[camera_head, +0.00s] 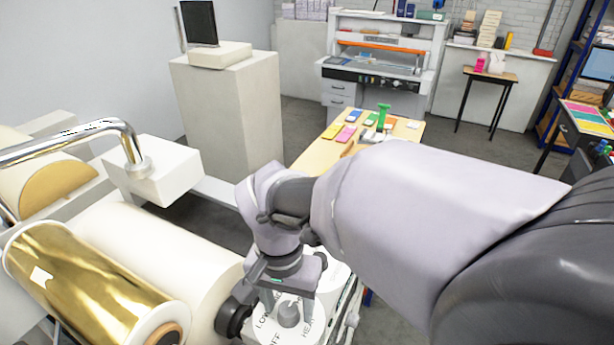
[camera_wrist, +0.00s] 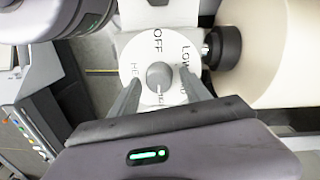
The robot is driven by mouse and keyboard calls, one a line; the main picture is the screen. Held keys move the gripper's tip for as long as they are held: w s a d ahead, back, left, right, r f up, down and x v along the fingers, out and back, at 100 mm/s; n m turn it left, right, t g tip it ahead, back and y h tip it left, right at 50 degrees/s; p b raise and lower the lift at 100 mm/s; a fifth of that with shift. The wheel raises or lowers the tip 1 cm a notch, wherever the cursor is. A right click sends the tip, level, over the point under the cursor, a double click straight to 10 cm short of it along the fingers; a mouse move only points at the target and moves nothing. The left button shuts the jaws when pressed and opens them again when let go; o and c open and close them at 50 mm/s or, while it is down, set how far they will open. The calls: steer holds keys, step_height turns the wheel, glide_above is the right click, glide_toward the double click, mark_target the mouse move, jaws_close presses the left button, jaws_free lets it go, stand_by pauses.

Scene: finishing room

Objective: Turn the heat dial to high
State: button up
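The heat dial is a grey round knob (camera_wrist: 159,74) on a white round plate (camera_wrist: 135,50). The plate carries the words OFF and LOW and a partly covered word starting HE. A pale line on the knob points toward the bottom of the wrist view; lettering beside it is too small to read. In the head view the knob (camera_head: 289,313) sits on the white machine top, with LOW, OFF and HEAT around it. My gripper (camera_wrist: 160,80) is above the plate, open, one finger on each side of the knob, with small gaps showing. In the head view my gripper (camera_head: 285,297) hangs over the dial.
A gold foil roll (camera_head: 95,285) and a cream roller (camera_head: 165,250) lie left of the dial. A black round knob (camera_wrist: 222,47) sticks out close beside the plate. A wooden table (camera_head: 325,155) with coloured items stands behind.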

mark_target(285, 306)
step_height(285, 306, up, 18)
steer(key=p, duration=0.2)
steer(key=shift+a+f+p, duration=0.25)
steer(key=shift+a+p, duration=0.05)
steer(key=shift+p, duration=0.1)
